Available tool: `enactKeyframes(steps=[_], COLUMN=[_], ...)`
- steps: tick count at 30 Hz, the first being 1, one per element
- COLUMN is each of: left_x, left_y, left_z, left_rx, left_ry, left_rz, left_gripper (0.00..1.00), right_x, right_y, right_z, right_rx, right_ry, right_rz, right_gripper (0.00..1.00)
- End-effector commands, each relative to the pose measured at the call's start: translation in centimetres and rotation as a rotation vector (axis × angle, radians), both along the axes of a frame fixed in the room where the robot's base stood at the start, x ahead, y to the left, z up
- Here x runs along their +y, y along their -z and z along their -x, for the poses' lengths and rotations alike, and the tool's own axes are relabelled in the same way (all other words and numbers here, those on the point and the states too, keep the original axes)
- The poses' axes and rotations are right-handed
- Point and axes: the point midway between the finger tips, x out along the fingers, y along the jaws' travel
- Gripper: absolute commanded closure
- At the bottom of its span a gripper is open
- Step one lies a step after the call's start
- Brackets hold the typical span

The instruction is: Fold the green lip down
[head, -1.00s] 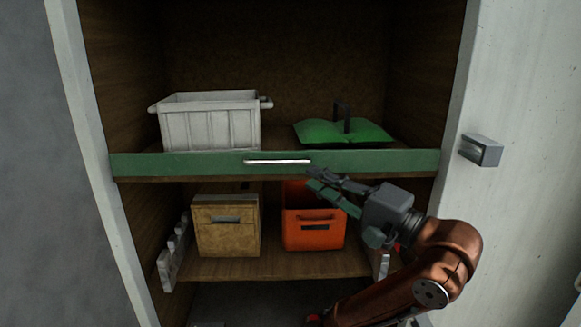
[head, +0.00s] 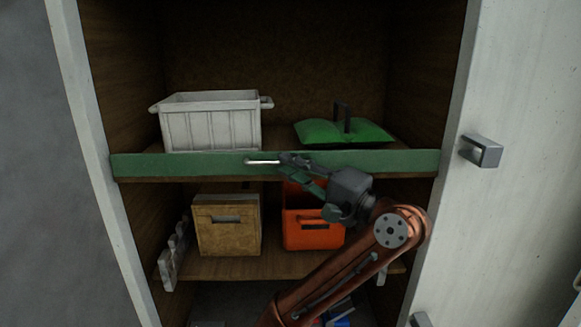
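The green lip (head: 390,162) is a long flat board standing upright along the front edge of the upper shelf. A thin pale handle bar (head: 262,161) runs across its middle. My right gripper (head: 284,162) is at the right part of this bar, with its fingers pointing left and covering that end. The fingers overlap the bar in the picture; whether they touch or grip it, and how far apart they are, I cannot tell. My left gripper is not in view.
Behind the lip stand a white crate (head: 210,125) and a green bag with a dark handle (head: 318,131). Below are a tan box (head: 226,238) and an orange bin (head: 300,236).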

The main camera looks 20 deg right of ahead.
Motion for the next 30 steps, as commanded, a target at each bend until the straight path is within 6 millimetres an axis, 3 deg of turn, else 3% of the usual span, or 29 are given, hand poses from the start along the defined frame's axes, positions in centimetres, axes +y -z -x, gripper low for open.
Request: enactKeyframes(steps=[7, 14, 24, 30], left_x=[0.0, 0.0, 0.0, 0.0], left_y=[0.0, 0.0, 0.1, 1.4], left_z=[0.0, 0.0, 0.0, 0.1], left_rx=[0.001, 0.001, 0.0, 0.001], left_ry=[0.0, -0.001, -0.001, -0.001], left_rz=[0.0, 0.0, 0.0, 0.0], left_gripper=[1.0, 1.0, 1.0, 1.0], right_x=[0.0, 0.0, 0.0, 0.1], right_y=[0.0, 0.0, 0.1, 0.6], right_z=[0.0, 0.0, 0.0, 0.1], right_rx=[0.0, 0.0, -0.002, -0.04], right_ry=[0.0, 0.0, -0.001, -0.001], right_rz=[0.0, 0.0, 0.001, 0.013], right_gripper=[0.84, 1.0, 1.0, 1.0])
